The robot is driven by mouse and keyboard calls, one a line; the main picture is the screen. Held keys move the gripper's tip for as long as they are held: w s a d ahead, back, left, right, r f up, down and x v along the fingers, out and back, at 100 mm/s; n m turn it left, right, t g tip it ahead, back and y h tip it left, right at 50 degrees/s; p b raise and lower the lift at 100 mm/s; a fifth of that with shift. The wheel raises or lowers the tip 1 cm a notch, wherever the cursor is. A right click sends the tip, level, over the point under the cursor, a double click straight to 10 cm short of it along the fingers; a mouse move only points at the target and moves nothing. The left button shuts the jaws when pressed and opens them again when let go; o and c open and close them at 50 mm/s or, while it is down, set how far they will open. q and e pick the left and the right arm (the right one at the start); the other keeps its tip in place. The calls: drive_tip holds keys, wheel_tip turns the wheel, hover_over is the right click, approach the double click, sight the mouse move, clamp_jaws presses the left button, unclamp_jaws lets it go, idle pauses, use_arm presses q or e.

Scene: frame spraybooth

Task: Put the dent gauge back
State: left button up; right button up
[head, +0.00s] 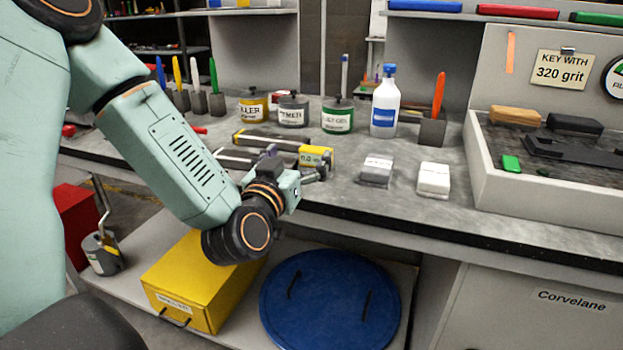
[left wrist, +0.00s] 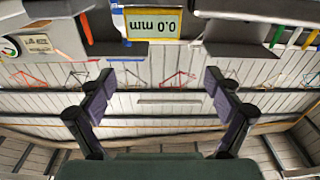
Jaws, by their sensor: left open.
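The dent gauge is the yellow block with a display (head: 316,156) on the grey bench top. In the left wrist view its yellow-framed display (left wrist: 154,24) appears upside down and reads 0.0 mm, at the top beyond the fingers. My left gripper (head: 299,166) is at the bench's front edge, just in front of the gauge. In the left wrist view its two fingers (left wrist: 160,92) are spread wide, with nothing between them. The gripper and arm hide part of the bench around the gauge. My right gripper is not in view.
Long bars (head: 268,140) lie beside the gauge. Labelled tins (head: 337,118) and a white bottle (head: 384,105) stand behind. Grey (head: 376,170) and white (head: 433,178) blocks lie to the right, before a raised tray (head: 545,205). A yellow box (head: 195,285) and blue lid (head: 330,300) are below.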

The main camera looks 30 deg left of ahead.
sight(313, 152)
use_arm(q)
drive_tip(key=shift+f+g, duration=0.3)
drive_tip(key=shift+f, duration=0.2)
drive_tip(key=shift+w+f+m, duration=0.15)
drive_tip(key=shift+m, duration=0.15)
drive_tip(key=x, duration=0.2)
drive_tip(key=b+x, duration=0.1)
drive_tip(key=x, duration=0.1)
drive_tip(key=d+b+x, duration=0.1)
drive_tip(key=x, duration=0.2)
drive_tip(key=shift+w+f, duration=0.1)
drive_tip(key=shift+f, duration=0.3)
drive_tip(key=shift+w+a, duration=0.1)
drive_tip(key=shift+w, duration=0.2)
drive_tip(key=shift+s+r, duration=0.1)
